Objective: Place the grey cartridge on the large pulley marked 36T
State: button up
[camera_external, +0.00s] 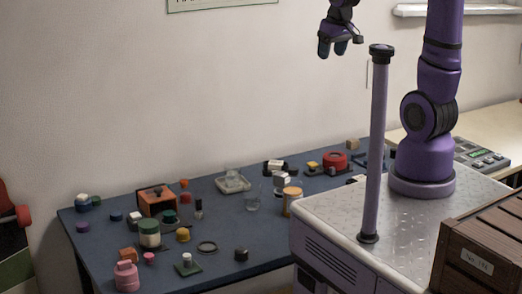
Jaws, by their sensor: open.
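My gripper (332,50) is raised high above the back of the blue table (225,215), in front of the wall. Its fingers are open and I see nothing between them. I cannot pick out the grey cartridge for sure among the small parts on the table. A small pale grey-white piece (186,259) stands on a dark green square plate near the front edge. The large pulley marked 36T cannot be told either, as no marking is readable. A dark flat ring (207,247) lies near the front middle.
The table is crowded: a pink bottle (127,276), an orange-brown box (157,200), a clear tray (233,183), a glass (253,199) and a red round part (335,161). My post and base stand at right, beside a brown slatted crate (485,250).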

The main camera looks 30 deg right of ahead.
jog(key=s+d+r+m+t, duration=0.1)
jog(key=s+r, duration=0.3)
jog(key=s, duration=0.4)
jog(key=s+d+r+t, duration=0.1)
jog(key=s+d+r, duration=0.2)
jog(key=s, duration=0.5)
jog(key=shift+s+r+m, duration=0.25)
jog(key=shift+r+m, duration=0.1)
jog(key=shift+m, duration=0.05)
